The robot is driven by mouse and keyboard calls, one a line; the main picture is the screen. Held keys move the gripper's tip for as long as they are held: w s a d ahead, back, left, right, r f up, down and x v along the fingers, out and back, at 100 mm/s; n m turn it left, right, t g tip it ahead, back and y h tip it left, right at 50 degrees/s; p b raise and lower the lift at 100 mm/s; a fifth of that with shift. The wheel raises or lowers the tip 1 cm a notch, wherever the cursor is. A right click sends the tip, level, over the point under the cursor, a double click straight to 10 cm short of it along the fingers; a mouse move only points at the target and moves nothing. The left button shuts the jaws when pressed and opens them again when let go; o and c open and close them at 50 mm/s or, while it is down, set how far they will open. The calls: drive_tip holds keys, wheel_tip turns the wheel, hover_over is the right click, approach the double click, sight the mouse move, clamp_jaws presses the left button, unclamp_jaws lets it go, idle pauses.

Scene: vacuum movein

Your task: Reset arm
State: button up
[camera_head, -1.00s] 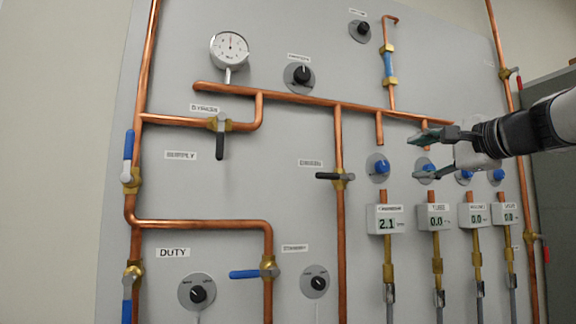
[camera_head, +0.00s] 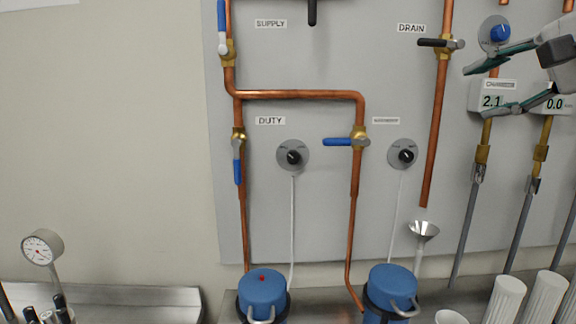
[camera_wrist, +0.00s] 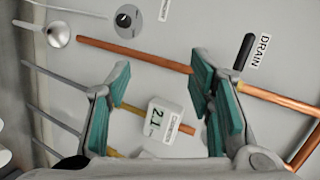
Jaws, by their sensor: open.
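My gripper (camera_head: 492,86) is at the right edge of the head view, in front of the grey panel. Its two green-padded fingers are apart with nothing between them. In the wrist view my gripper (camera_wrist: 163,98) is also open and empty. The display box reading 2.1 (camera_head: 492,97) stands behind the fingers, and it shows between them in the wrist view (camera_wrist: 163,122). The black drain valve handle (camera_head: 432,43) lies left of the gripper, apart from it. The blue knob (camera_head: 500,33) is just above the upper finger.
Copper pipes (camera_head: 300,95) with blue-handled valves run over the panel. Below are two blue canisters (camera_head: 262,290) (camera_head: 390,285), a funnel (camera_head: 424,230), white cylinders (camera_head: 505,298) and a gauge (camera_head: 42,247) by a metal bench (camera_head: 140,296). The wall at left is bare.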

drive_tip(key=s+a+f+n+g+p, duration=0.3)
drive_tip(key=s+a+f+n+g, duration=0.3)
drive_tip(key=s+a+f, duration=0.5)
drive_tip(key=s+f+n+g+h+p, duration=0.3)
drive_tip(key=s+f+n, duration=0.4)
drive_tip(key=s+f, duration=0.3)
drive_tip(key=s, duration=0.3)
drive_tip(key=shift+a+f+p, duration=0.15)
drive_tip(key=shift+f+p, duration=0.15)
idle(1.5)
